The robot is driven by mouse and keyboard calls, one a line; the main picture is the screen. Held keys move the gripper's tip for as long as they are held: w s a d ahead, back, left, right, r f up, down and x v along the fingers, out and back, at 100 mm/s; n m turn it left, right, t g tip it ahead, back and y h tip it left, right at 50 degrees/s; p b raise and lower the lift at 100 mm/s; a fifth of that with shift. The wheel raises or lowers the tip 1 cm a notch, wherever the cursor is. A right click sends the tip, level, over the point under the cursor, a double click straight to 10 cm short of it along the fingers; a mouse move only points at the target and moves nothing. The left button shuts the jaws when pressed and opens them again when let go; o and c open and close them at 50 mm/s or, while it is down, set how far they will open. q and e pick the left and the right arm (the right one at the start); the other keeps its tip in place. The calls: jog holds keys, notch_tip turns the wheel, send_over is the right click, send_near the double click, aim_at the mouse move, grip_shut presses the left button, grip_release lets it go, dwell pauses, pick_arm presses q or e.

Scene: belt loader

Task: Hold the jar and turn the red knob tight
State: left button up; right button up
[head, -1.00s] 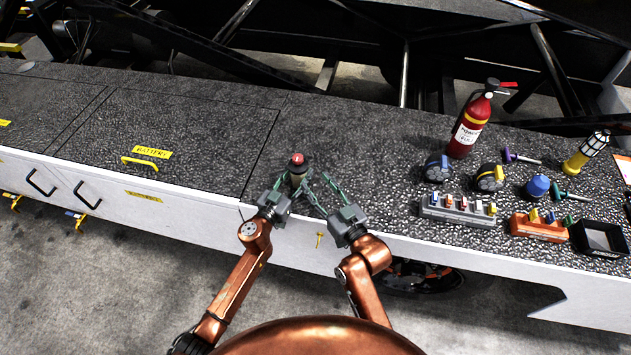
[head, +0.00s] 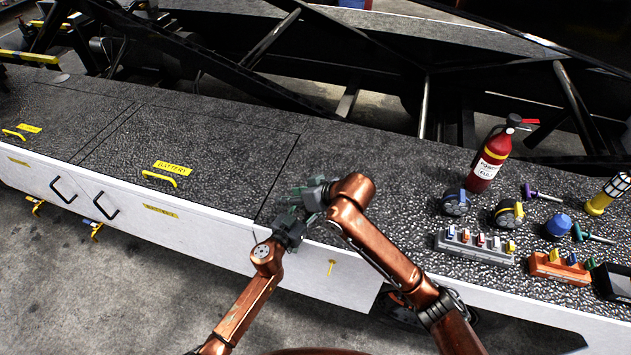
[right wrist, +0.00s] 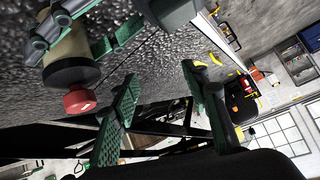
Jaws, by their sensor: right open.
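The jar (right wrist: 72,50) is a beige cylinder with a dark collar and a red knob (right wrist: 80,100) in the right wrist view. In the head view, my grippers hide it. My left gripper (head: 288,215) is at the jar; its green fingers lie on either side of the jar body and appear closed on it. My right gripper (head: 302,195) is open and empty, over the counter's front edge beside the left one. In the right wrist view its two green fingers (right wrist: 162,78) stand apart, with the knob outside them to the left.
The dark speckled deck (head: 380,170) is clear around the grippers. At the right stand a fire extinguisher (head: 490,160), a grey rack (head: 474,246), an orange rack (head: 558,268), a blue round item (head: 557,226) and a yellow lamp (head: 607,195). A yellow battery handle (head: 158,178) is at left.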

jog(key=w+d+r+m+g+h, duration=0.1)
jog(key=d+r+m+g+h, duration=0.1)
jog(key=d+r+h, duration=0.6)
jog(key=shift+y, duration=0.9)
jog(key=x, duration=0.3)
jog(key=w+x, duration=0.1)
jog(key=x, duration=0.2)
jog(key=d+x, duration=0.1)
jog(key=x, duration=0.2)
jog(key=shift+w+r, duration=0.15)
jog(key=shift+w, duration=0.05)
jog(key=shift+a, duration=0.1)
jog(key=c, duration=1.1)
